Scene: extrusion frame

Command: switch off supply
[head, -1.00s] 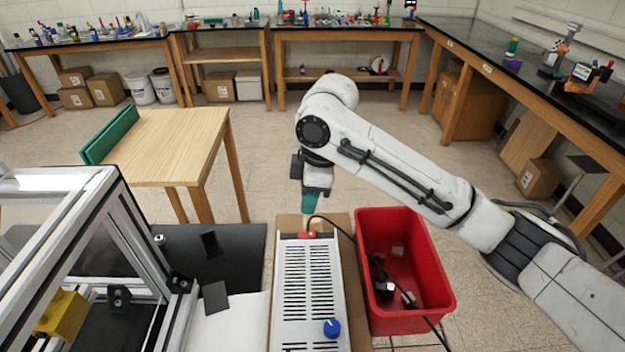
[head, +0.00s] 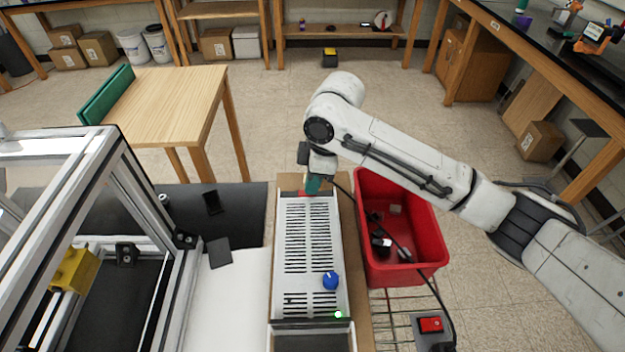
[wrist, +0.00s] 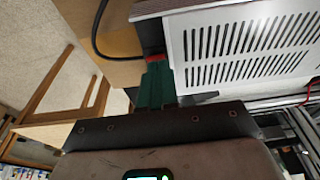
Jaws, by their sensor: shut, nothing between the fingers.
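The supply (head: 309,245) is a white slotted metal box on a wooden board in the head view, with a blue knob (head: 331,281) and a small green light (head: 338,314) at its near end. A red part (head: 304,193) shows at its far end; in the wrist view the red part (wrist: 154,57) lies just beyond my fingertips. My gripper (head: 313,186) is over that far end, its green fingers shut and empty. The green fingers also show in the wrist view (wrist: 156,84). Whether they touch the red part I cannot tell.
A red bin (head: 427,225) with small dark and pale items stands right of the supply. A red switch on a grey box (head: 431,325) lies near right, by a black cable. An aluminium extrusion frame (head: 150,200) stands left. A wooden table (head: 170,100) is behind.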

